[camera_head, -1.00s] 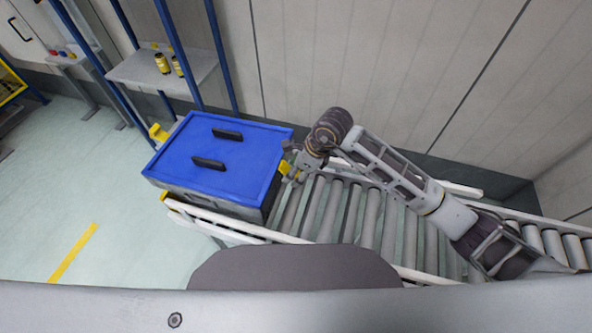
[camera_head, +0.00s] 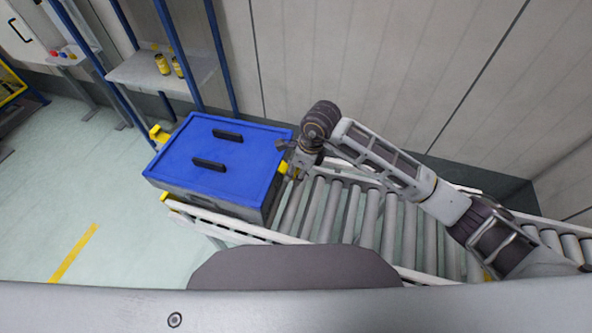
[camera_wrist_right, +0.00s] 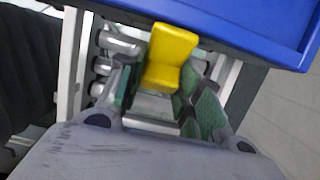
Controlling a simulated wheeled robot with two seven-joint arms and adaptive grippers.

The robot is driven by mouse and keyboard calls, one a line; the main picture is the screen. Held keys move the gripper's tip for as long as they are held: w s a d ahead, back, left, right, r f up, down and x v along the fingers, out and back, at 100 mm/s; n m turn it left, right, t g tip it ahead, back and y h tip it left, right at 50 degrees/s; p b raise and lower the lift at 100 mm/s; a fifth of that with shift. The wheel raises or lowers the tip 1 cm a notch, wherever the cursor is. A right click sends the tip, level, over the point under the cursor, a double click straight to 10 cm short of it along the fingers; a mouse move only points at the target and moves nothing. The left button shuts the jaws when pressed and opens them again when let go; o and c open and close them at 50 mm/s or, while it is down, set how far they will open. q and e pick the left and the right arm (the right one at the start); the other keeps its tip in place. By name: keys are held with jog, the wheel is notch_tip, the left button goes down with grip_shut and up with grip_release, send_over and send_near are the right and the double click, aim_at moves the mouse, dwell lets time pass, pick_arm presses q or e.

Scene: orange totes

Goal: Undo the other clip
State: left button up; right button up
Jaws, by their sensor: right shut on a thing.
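A grey tote with a blue lid (camera_head: 240,166) sits on the roller conveyor. The lid lies flat and has two dark handles. A yellow clip (camera_head: 283,168) is on the tote's right side; it shows large in the right wrist view (camera_wrist_right: 172,55), beside the lid's edge. Another yellow clip (camera_head: 158,134) sticks outward at the tote's left side. My right gripper (camera_head: 291,165) is at the right clip, and in the wrist view its green-padded fingers (camera_wrist_right: 160,92) are on both sides of that clip, shut on it. My left gripper is not in view.
The roller conveyor (camera_head: 370,218) runs right from the tote, with pale side rails and bare rollers under my right arm. A wall stands behind. A shelf with blue posts (camera_head: 195,75) holds small yellow containers (camera_head: 162,65) at the back left.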

jog(key=shift+w+r+g+h, duration=0.1)
jog(key=shift+r+g+h, duration=0.5)
jog(key=shift+h, duration=0.7)
jog(key=shift+a+r+h, duration=0.2)
jog(key=shift+r+h, duration=0.35)
jog(key=shift+h, duration=0.65)
jog(key=shift+a+r+g+h+p, duration=0.1)
jog(key=shift+r+g+h+p, duration=0.2)
jog(key=shift+g+h+p, duration=0.3)
jog(key=shift+w+a+r+h+p, duration=0.15)
jog(key=shift+r+h+p, duration=0.1)
jog(key=shift+h, duration=0.3)
jog(key=shift+s+a+r+h+p, duration=0.1)
jog(key=shift+h+p, duration=0.1)
jog(key=shift+h, duration=0.35)
jog(key=shift+w+a+r+g+h+p, duration=0.1)
jog(key=shift+a+r+g+h+p, duration=0.05)
jog(key=shift+g+h+p, duration=0.3)
jog(key=shift+a+r+h+p, duration=0.15)
jog(key=shift+h+p, duration=0.3)
jog(key=shift+h, duration=0.2)
jog(key=shift+w+a+r+g+h+p, duration=0.1)
jog(key=shift+a+g+h+p, duration=0.25)
jog(key=shift+h, duration=0.3)
jog(key=shift+w+a+r+g+h+p, duration=0.1)
jog(key=shift+g+h+p, duration=0.1)
jog(key=shift+h+p, duration=0.35)
jog(key=o, duration=1)
